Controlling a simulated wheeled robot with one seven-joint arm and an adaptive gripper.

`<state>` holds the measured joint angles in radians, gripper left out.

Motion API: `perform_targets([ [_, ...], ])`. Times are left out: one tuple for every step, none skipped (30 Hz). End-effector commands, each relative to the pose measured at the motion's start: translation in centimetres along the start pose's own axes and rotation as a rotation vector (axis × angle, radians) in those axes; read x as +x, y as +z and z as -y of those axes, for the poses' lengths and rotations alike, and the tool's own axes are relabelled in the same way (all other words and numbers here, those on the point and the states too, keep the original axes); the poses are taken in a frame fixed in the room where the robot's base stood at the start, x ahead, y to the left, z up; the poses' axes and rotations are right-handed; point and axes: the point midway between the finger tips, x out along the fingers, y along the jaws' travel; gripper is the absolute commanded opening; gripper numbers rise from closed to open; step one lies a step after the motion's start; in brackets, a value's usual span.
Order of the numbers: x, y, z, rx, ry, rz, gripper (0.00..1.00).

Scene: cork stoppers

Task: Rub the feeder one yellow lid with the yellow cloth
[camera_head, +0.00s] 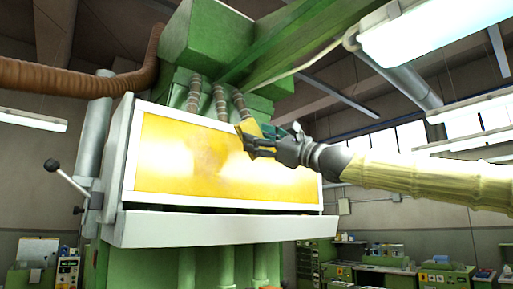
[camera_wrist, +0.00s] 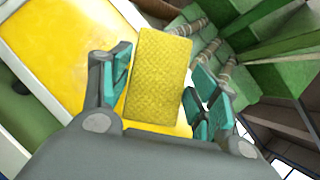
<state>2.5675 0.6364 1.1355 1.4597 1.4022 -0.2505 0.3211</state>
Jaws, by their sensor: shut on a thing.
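The feeder's yellow lid (camera_head: 185,155) is a wide, glossy, sloped panel in a white frame on the green machine, and it also fills the left of the wrist view (camera_wrist: 65,45). My gripper (camera_head: 256,142) comes from the right at the lid's upper right edge. It is shut on the yellow cloth (camera_wrist: 158,75), a textured rectangular piece between the teal-padded fingers. In the head view the cloth (camera_head: 248,127) shows as a small yellow patch at the fingertips. I cannot tell whether the cloth touches the lid.
Ribbed hoses (camera_head: 219,100) rise behind the lid's top edge under a green housing (camera_head: 205,45). A lever with a dark knob (camera_head: 52,165) sticks out at the left. A white ledge (camera_head: 200,228) runs below the lid. A bright lamp (camera_head: 425,35) hangs at upper right.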

Motion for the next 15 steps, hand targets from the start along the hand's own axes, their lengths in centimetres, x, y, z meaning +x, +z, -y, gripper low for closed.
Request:
perform_targets([
  [0.2,-0.1,-0.1,0.001,0.0,0.005,0.42],
  [0.3,0.0,-0.2,-0.001,0.0,0.008,0.42],
  [0.4,0.0,-0.3,-0.001,0.0,0.011,0.42],
  [0.5,0.1,-0.3,-0.001,0.0,0.012,0.42],
  [0.6,0.0,-0.3,-0.001,0.001,0.013,0.42],
  [0.7,0.0,-0.4,-0.001,0.001,0.014,0.42],
  [0.8,-0.1,-0.4,-0.001,0.001,0.014,0.42],
  [0.9,-0.1,-0.4,-0.001,0.002,0.013,0.42],
  [1.1,-0.2,-0.4,-0.001,0.002,0.013,0.42],
  [1.2,-0.3,-0.4,-0.001,0.002,0.013,0.42],
  [1.3,-0.4,-0.4,-0.001,0.002,0.012,0.42],
  [1.6,-0.6,-0.4,-0.001,0.002,0.012,0.42],
  [1.7,-0.7,-0.4,-0.001,0.002,0.011,0.42],
  [1.9,-0.8,-0.4,-0.001,0.002,0.011,0.42],
  [2.1,-1.0,-0.3,-0.001,0.002,0.01,0.42],
])
